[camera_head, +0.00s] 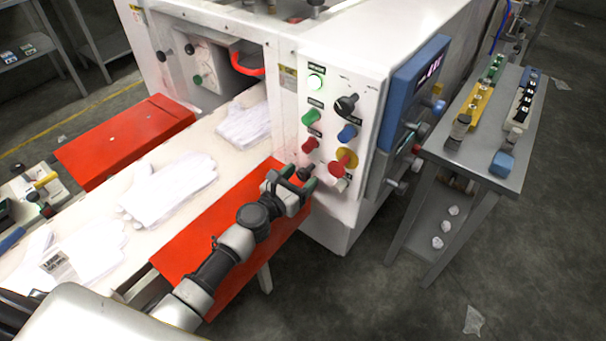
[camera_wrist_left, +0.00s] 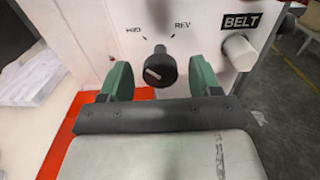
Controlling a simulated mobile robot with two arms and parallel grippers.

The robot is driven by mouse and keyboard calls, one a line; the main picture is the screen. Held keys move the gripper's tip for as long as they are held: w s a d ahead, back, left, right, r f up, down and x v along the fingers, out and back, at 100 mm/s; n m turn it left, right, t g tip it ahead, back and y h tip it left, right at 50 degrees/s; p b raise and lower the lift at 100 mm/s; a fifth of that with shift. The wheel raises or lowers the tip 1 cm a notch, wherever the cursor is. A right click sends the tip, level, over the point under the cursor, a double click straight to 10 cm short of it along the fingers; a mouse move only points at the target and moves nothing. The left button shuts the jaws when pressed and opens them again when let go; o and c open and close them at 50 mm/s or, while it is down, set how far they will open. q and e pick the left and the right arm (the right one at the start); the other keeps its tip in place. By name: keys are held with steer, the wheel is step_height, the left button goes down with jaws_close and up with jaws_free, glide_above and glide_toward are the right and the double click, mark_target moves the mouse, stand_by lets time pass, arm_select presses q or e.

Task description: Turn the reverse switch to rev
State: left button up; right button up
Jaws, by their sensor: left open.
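The reverse switch is a black knob (camera_wrist_left: 160,68) on the white panel in the left wrist view. A REV label is above it to the right, and another label, hard to read, is above it to the left. A white mark shows on the knob's lower left part. In the head view the switch (camera_head: 305,173) is low on the panel, partly hidden by my left gripper (camera_head: 299,177). That gripper is open, its green fingers (camera_wrist_left: 160,80) on either side of the knob in the wrist view, with visible gaps. My right gripper is not in view.
A white BELT knob (camera_wrist_left: 239,52) is right of the switch. A red mushroom button (camera_head: 342,160) and several coloured buttons are above it on the panel. A red plate (camera_head: 215,235) lies below my left arm. White gloves (camera_head: 165,185) lie on the belt.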

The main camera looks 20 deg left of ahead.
arm_select(q)
steer(key=shift+w+d, duration=0.25)
steer(key=shift+w, duration=0.35)
steer(key=c, duration=0.9)
